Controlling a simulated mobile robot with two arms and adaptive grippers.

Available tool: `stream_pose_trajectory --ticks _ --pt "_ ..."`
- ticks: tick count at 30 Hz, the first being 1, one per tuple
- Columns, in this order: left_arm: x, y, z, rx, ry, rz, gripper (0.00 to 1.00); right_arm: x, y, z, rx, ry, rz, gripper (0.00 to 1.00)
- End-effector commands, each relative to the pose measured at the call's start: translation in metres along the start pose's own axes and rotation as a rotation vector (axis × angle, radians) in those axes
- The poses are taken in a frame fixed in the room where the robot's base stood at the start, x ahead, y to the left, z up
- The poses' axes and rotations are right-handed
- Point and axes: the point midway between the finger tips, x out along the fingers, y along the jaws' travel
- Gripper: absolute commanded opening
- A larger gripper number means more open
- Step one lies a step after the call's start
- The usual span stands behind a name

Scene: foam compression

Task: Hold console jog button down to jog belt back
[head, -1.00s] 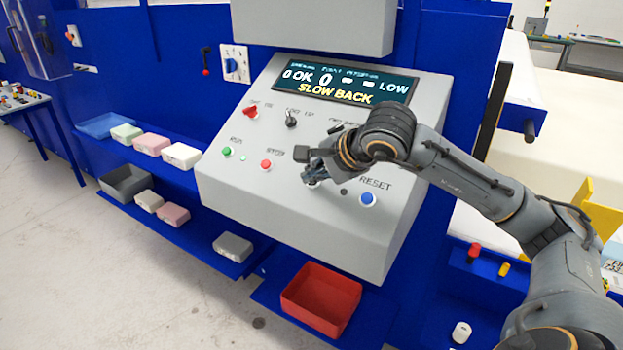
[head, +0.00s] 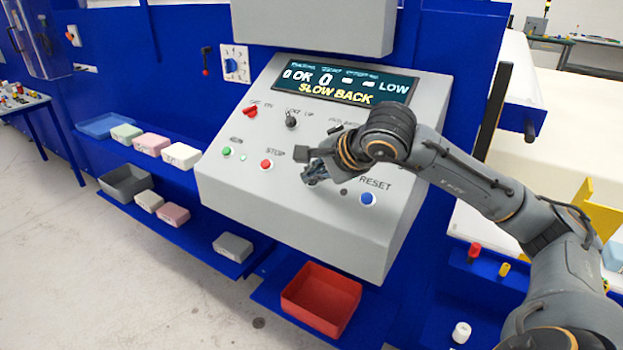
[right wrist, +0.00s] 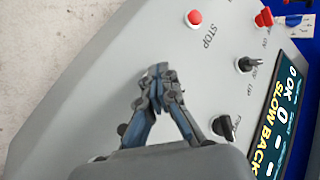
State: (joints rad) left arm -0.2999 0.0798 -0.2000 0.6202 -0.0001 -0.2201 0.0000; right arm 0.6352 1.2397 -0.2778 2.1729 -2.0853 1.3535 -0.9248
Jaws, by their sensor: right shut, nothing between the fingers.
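The grey sloped console (head: 270,205) stands in the middle of the head view. Its display (head: 350,84) reads "SLOW BACK" in yellow, with "LOW" at the right. My right gripper (head: 312,180) is shut and empty, its fingertips at the console face between the red STOP button (head: 266,164) and the blue RESET button (head: 368,199). In the right wrist view the shut fingertips (right wrist: 158,72) meet at the grey panel. The jog button is hidden under the fingers, so I cannot see how far it is pressed. My left gripper is not in view.
A green button (head: 227,151), a red switch (head: 250,112) and a dark knob (head: 291,121) sit on the console's left part. A red bin (head: 322,297) stands below. Foam blocks (head: 152,144) lie on blue shelves at left. A red-topped post (head: 473,252) is at right.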

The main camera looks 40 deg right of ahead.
Motion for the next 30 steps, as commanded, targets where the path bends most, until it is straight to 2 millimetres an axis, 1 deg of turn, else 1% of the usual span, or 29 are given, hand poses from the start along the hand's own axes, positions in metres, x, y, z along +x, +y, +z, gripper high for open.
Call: stream_pose_trajectory --ticks 5,13,25,30 --pt "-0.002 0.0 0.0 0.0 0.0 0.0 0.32 -0.002 -0.001 0.001 0.0 0.001 0.002 0.0" --pt "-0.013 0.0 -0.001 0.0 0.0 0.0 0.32 -0.012 -0.009 0.008 0.0 0.0 0.0 0.0" --pt "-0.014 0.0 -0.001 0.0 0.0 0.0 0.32 -0.013 -0.01 0.009 0.0 0.0 0.0 0.0" --pt "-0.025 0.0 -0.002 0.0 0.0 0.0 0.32 -0.022 -0.017 0.014 -0.001 0.0 0.0 0.0"
